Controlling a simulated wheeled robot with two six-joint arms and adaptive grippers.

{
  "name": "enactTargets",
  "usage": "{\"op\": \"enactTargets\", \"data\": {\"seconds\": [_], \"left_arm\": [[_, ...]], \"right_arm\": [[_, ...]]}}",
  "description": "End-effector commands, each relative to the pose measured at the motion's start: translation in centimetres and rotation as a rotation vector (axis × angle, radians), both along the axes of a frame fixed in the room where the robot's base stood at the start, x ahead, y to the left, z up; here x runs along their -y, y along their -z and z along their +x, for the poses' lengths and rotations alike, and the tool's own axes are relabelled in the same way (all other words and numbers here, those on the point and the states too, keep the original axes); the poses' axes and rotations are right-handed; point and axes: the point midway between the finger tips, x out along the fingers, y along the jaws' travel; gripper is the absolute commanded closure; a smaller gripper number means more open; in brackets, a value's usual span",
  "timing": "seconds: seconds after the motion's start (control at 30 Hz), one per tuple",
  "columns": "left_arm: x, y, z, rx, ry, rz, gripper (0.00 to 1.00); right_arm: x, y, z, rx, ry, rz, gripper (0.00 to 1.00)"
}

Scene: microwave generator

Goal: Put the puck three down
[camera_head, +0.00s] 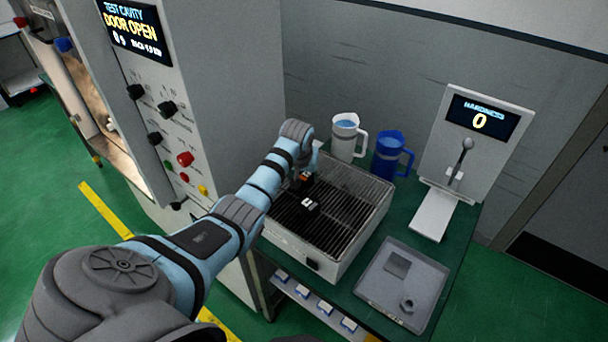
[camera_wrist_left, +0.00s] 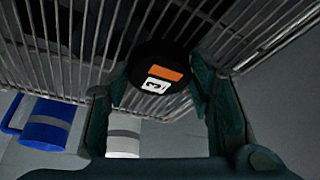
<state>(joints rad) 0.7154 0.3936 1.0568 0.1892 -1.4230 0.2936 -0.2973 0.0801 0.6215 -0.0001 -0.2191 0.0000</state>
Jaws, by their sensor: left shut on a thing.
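Puck three (camera_wrist_left: 145,62) is a black disc with an orange stripe and a white label reading 3. My left gripper (camera_wrist_left: 160,78) is shut on it, one finger on either side, in the left wrist view. In the head view the left gripper (camera_head: 303,174) is over the back left part of the wire rack (camera_head: 345,222), mostly hidden by its own wrist. I cannot tell whether the held puck touches the rack bars. A second black puck (camera_head: 310,204) with a white label is on the rack, nearer the front. My right gripper is not in view.
A white jug (camera_head: 343,138) and a blue jug (camera_head: 388,156) stand behind the rack. A hardness tester (camera_head: 468,150) reading 0 is at the right. A grey tray (camera_head: 378,290) lies in front right. The panel at left (camera_head: 135,32) reads DOOR OPEN.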

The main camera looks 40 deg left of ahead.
Motion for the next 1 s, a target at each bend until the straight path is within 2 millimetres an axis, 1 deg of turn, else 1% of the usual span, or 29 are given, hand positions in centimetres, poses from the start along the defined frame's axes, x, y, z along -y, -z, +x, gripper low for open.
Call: {"op": "enactTargets", "data": {"seconds": [0.17, 0.3, 0.33, 0.43, 0.77, 0.87, 0.97, 1.0], "left_arm": [[0.0, 0.0, 0.0, -0.001, 0.000, 0.000, 0.85], [0.0, 0.4, 0.0, -0.002, 0.000, 0.000, 0.85], [0.0, 0.4, 0.0, -0.002, 0.000, 0.000, 0.47], [0.0, 0.3, 0.0, -0.002, 0.000, 0.000, 0.31], [0.0, 0.1, 0.0, -0.001, 0.000, 0.000, 0.31], [0.1, -0.6, -0.2, 0.001, 0.000, 0.000, 0.31], [0.4, -2.4, -0.8, 0.004, 0.002, 0.003, 0.31], [0.6, -3.5, -1.1, 0.004, 0.001, 0.003, 0.31]], "right_arm": [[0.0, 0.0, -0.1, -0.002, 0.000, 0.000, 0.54], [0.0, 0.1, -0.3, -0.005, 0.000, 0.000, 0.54], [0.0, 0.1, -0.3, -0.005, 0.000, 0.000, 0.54], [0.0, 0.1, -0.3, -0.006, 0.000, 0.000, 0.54], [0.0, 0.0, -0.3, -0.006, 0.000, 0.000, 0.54], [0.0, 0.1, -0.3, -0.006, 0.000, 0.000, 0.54], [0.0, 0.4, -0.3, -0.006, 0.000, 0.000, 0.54], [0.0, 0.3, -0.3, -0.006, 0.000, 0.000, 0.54]]}}
